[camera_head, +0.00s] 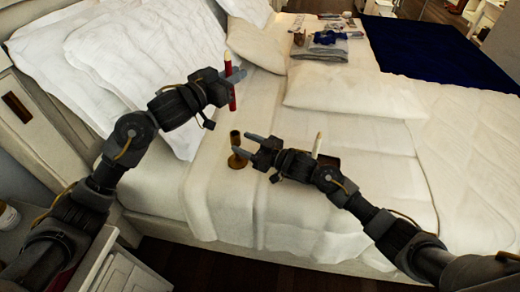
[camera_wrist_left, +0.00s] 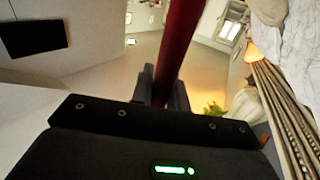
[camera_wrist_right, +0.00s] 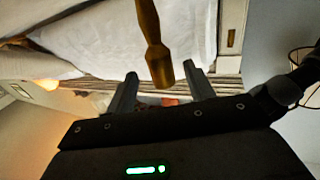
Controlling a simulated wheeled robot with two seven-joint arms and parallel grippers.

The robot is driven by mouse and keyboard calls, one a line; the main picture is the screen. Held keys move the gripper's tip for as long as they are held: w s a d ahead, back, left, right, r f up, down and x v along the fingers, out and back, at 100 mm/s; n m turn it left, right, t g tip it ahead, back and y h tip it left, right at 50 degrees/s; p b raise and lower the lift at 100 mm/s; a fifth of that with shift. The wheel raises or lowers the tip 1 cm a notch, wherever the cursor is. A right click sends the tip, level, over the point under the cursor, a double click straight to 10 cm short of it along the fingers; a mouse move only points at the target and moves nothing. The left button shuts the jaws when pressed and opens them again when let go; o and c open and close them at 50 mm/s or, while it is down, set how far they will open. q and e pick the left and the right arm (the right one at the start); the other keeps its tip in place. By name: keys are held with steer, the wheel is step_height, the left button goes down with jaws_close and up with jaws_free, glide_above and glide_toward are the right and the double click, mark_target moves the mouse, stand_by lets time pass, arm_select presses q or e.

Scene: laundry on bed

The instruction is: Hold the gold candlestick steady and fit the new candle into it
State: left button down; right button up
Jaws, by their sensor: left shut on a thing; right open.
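A red candle (camera_head: 232,98) is upright in my left gripper (camera_head: 234,74), which is shut on it above the bed. It also shows in the left wrist view (camera_wrist_left: 182,40); its ends are out of that view. The gold candlestick (camera_head: 235,138) stands on the bed below and near the candle, apart from it. My right gripper (camera_head: 243,144) is open, with its fingers at the candlestick. In the right wrist view the candlestick (camera_wrist_right: 152,40) shows near and between the fingertips (camera_wrist_right: 160,76); I cannot tell whether they touch it.
White pillows (camera_head: 130,60) lie at the left and a cushion (camera_head: 345,92) behind. Folded laundry (camera_head: 322,48) lies farther back. The front of the bed is clear.

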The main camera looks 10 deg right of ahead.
mark_target(235, 139)
steer(key=shift+x, duration=2.05)
jaws_close()
